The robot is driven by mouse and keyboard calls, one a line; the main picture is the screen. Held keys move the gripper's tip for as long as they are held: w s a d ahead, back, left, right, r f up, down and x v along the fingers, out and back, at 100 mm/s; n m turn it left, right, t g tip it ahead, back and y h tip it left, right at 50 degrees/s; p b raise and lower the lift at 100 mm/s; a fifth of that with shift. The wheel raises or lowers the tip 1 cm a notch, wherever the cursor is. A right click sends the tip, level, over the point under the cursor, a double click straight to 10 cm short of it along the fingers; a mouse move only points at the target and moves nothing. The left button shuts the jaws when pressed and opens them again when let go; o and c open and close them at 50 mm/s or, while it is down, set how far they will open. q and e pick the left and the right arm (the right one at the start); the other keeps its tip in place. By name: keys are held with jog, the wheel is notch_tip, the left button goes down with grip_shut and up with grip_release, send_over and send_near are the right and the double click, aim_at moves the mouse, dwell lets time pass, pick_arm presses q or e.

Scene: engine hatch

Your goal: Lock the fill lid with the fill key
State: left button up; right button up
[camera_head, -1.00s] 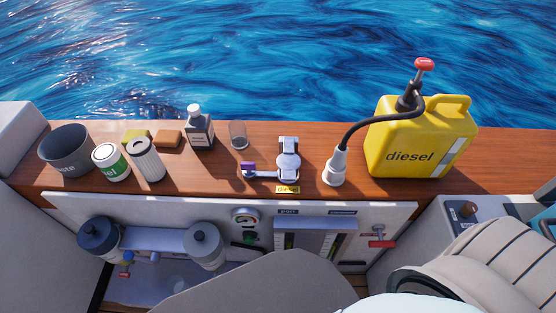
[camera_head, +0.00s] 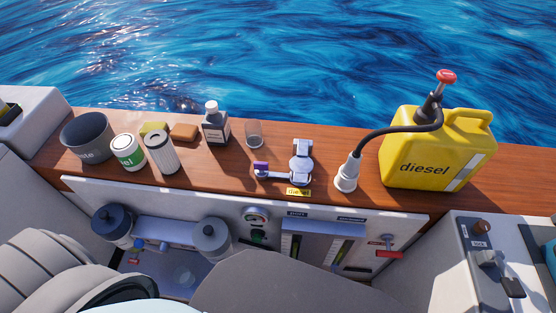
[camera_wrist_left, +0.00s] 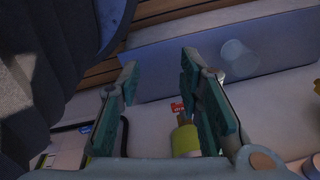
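The silver-white fill fitting with its round lid (camera_head: 301,168) is on the wooden ledge behind a yellow diesel label (camera_head: 298,192). At this size I cannot tell whether the lid is fully shut. A small purple piece (camera_head: 261,169), which looks like the fill key, is just left of it, at the end of a pale bar. My left gripper (camera_wrist_left: 160,75) is open in the left wrist view, its teal-padded fingers apart with nothing held between them. Neither gripper shows in the head view, and my right gripper is not in view.
A yellow diesel canister (camera_head: 432,155) with a pump hose to a white nozzle (camera_head: 346,177) stands right of the fitting. A clear glass (camera_head: 254,133), dark bottle (camera_head: 215,125), white filter (camera_head: 161,152), green-white can (camera_head: 127,151) and dark bucket (camera_head: 87,138) stand left. Water lies beyond.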

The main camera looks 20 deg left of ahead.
pick_arm(q)
jog(key=w+r+n+p, duration=0.1)
jog(key=w+r+p, duration=0.3)
jog(key=w+r, duration=0.9)
notch_tip(320, 180, up, 34)
jog(key=n+g+p, duration=0.1)
jog(key=n+p, duration=0.3)
jog(key=n, duration=1.6)
send_over(261, 163)
jog(key=shift+h, duration=0.4)
notch_tip(261, 163, down, 14)
jog(key=b, duration=0.4)
jog(key=shift+r, duration=0.1)
grip_shut()
